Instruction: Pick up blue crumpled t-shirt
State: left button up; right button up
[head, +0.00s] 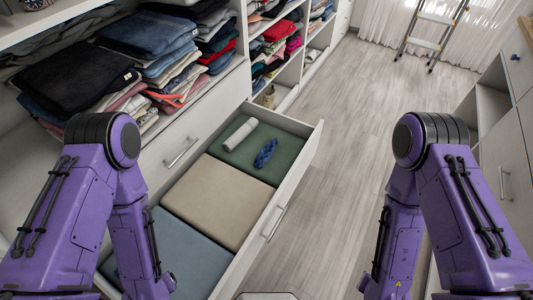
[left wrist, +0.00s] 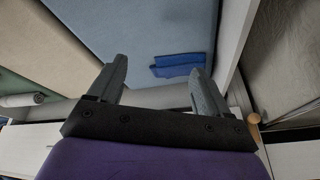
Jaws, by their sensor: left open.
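In the left wrist view a bright blue cloth (left wrist: 178,65) lies on the blue-grey drawer section, near its edge. It looks small and folded over; I cannot tell if it is a t-shirt. My left gripper (left wrist: 158,78) is open and empty, its fingers pointing towards this cloth, which lies beyond the tips, nearer the right finger. In the head view a darker blue crumpled, twisted cloth (head: 265,153) lies on the green drawer section. My left gripper is out of sight in the head view, and my right gripper is not in view.
An open drawer (head: 297,180) holds green, beige (head: 215,200) and blue-grey (head: 185,250) sections. A white roll (head: 240,134) lies on the green one. Shelves of folded clothes (head: 150,35) stand above the drawer. The wood floor (head: 350,120) is clear; a ladder (head: 435,40) stands far back.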

aim_at(264, 155)
jog(key=z, duration=1)
jog(key=i, duration=1.9)
jog(key=u, duration=1.9)
